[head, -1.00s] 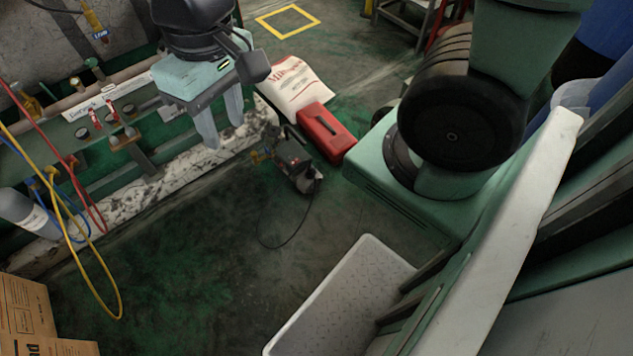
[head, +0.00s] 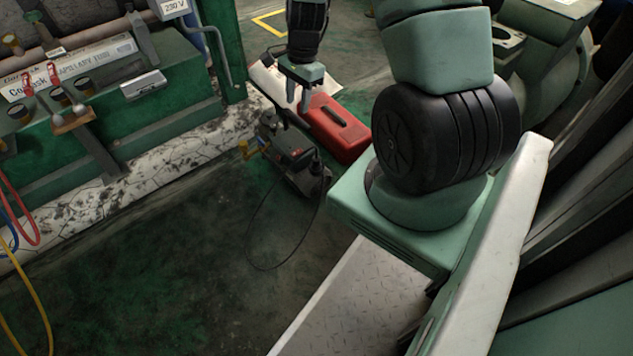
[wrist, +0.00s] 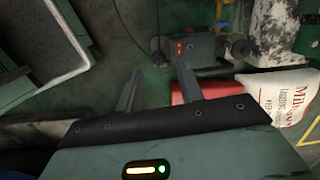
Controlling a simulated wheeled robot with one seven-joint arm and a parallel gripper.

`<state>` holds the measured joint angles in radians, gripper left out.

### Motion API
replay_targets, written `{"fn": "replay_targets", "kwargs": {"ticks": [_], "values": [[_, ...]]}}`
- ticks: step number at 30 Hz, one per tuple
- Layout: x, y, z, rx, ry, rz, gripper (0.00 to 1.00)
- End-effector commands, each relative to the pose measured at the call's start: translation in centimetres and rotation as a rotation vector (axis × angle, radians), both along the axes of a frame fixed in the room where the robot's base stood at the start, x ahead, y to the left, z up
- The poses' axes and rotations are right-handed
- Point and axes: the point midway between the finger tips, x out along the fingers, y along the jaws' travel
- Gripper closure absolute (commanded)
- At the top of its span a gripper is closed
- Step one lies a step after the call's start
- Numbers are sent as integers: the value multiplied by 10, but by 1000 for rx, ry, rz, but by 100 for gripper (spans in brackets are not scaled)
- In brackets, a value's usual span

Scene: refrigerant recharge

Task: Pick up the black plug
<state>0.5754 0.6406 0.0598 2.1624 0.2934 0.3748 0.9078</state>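My gripper (head: 298,97) hangs in front of the white sack and beside the red case in the head view. Its two fingers are apart with nothing between them; they also show apart in the wrist view (wrist: 160,72). A small dark piece at the end of a thin black cord, perhaps the black plug (wrist: 160,57), shows in the wrist view beyond the gap between the fingertips, beside the pump. I cannot make the plug out clearly in the head view. The dark grey pump (head: 290,157) stands on the floor, its black cord (head: 250,240) looped in front of it.
The red case (head: 340,128) stands right behind the pump, with the white sack (wrist: 285,95) beside it. A green bench (head: 120,120) with gauges and hoses stands on a stained white plinth at left. Open green floor (head: 150,290) lies in front of the pump.

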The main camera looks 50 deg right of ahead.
Motion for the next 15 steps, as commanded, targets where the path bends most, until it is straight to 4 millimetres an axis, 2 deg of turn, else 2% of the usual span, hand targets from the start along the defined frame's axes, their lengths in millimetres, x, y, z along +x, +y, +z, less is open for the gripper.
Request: {"fn": "replay_targets", "kwargs": {"ticks": [1,3,6,9,15], "values": [[-6,-17,-35,0,11,-72,63],[-13,-35,-56,-3,21,-156,63],[-21,-53,-75,-6,31,-237,63],[-26,-62,-85,-7,37,-280,63],[-27,-62,-116,-6,41,-295,63]]}}
